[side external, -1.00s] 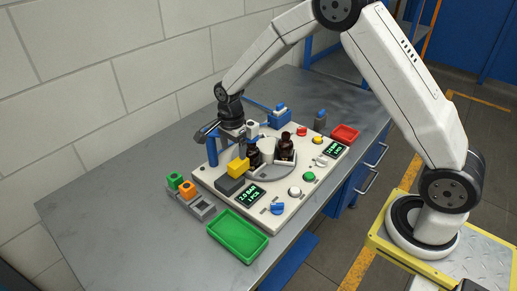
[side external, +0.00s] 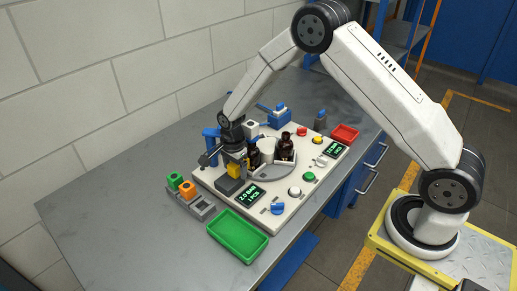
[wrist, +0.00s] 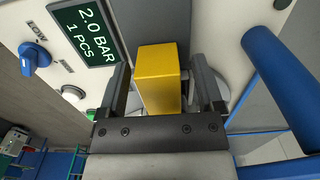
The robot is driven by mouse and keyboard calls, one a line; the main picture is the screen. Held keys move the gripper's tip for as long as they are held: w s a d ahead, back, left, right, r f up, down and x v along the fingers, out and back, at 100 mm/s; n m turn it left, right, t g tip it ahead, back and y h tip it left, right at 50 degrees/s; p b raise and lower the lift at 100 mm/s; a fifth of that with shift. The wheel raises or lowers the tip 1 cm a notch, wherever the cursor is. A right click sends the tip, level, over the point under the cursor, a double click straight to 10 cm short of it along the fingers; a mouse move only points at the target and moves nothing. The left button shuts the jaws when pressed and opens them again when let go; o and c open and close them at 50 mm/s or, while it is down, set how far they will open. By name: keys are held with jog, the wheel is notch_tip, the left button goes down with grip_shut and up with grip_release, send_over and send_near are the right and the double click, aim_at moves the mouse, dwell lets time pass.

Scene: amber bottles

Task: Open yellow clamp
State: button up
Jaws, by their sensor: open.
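The yellow clamp (side external: 235,171) is a block above a dark grey base (side external: 227,186) on the white panel's left side. In the wrist view the yellow clamp (wrist: 158,80) lies between my two dark fingers. My gripper (wrist: 160,92) is open, with a finger on either side of the block and visible space at its sides. In the side view my gripper (side external: 236,160) is over the clamp and partly hides it. Contact with the block's top cannot be told. Two amber bottles (side external: 287,148) stand on the grey disc (side external: 272,172) to the right; one is partly hidden.
A blue post (wrist: 280,80) rises close to my right finger in the wrist view. A "2.0 BAR 1 PCS" display (side external: 250,195) and a blue knob (side external: 278,208) are in front. A green tray (side external: 238,236), red tray (side external: 345,134) and orange block (side external: 187,189) stand around the panel.

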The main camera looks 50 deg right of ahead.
aim_at(227, 181)
jog(key=shift+f, duration=0.1)
grip_shut()
jog(key=shift+a, duration=1.75)
grip_release()
notch_tip(227, 181, up, 8)
